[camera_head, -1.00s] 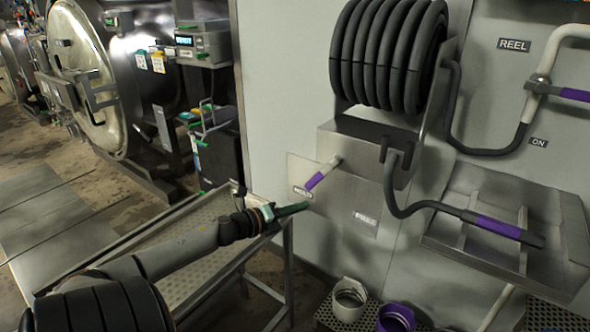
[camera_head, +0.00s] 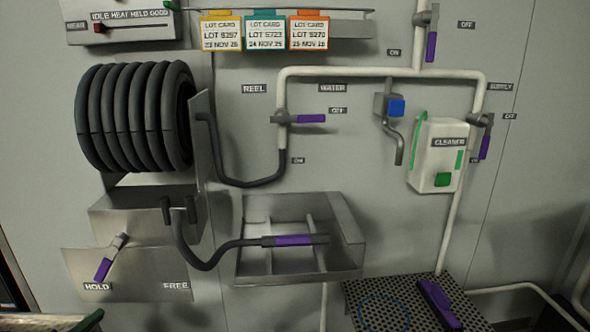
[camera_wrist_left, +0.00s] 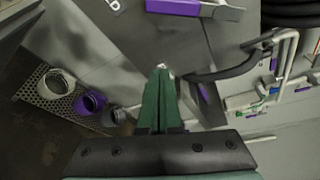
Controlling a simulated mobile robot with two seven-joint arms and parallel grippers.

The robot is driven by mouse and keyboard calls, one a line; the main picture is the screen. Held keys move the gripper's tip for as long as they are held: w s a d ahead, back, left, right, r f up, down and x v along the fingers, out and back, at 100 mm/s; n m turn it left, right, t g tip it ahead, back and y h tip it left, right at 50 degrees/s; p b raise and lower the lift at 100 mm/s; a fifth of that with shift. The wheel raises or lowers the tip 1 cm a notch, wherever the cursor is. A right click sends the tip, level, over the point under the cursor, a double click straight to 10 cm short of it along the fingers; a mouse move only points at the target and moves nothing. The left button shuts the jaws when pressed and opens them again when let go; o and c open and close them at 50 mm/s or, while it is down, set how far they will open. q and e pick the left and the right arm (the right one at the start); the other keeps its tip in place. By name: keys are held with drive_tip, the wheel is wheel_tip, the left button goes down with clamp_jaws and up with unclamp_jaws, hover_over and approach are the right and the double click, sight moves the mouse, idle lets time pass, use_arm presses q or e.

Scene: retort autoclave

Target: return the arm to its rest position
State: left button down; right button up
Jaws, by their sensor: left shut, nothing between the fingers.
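My left gripper (camera_wrist_left: 160,72) shows in the left wrist view. Its two green fingers are pressed together with nothing between them. The purple handle of the HOLD/FREE lever (camera_wrist_left: 172,6) is beyond the fingertips, and a gap to it seems to show. In the head view, the same lever (camera_head: 105,262) stands on its metal plate at the lower left, with its handle at HOLD. Only a green sliver shows at the bottom left corner there, and most of my left arm is out of frame. My right gripper is not in view.
The hose reel (camera_head: 135,115) is at the left, and its nozzle (camera_head: 293,240) lies in a metal holder (camera_head: 345,262). White pipes (camera_head: 350,72) with purple valve handles cross the wall. A perforated step (camera_head: 385,292) stands at the lower right. A white bucket (camera_wrist_left: 55,85) and a purple one (camera_wrist_left: 90,102) show below.

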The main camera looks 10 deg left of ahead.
use_arm(q)
drive_tip(key=s+d+f+n+g, duration=0.2)
drive_tip(key=s+d+f+n, duration=0.35)
drive_tip(key=d+f, duration=0.25)
drive_tip(key=s+d+f+n+g, duration=0.1)
drive_tip(key=s+d+f+n, duration=0.3)
drive_tip(key=d+f+n, duration=0.35)
drive_tip(key=s+d+f+n+g+h, duration=0.1)
drive_tip(key=s+d+n, duration=0.3)
drive_tip(key=d, duration=0.5)
drive_tip(key=s+d+f+n+g+p, duration=0.1)
drive_tip(key=s+d+f+n+g, duration=0.1)
drive_tip(key=d, duration=0.7)
drive_tip(key=s+f+n, duration=0.1)
drive_tip(key=s+n, duration=0.1)
drive_tip(key=s, duration=0.1)
drive_tip(key=shift+d+f+g+h, duration=0.2)
drive_tip(key=shift+f+g+h, duration=0.1)
drive_tip(key=shift+h, duration=0.1)
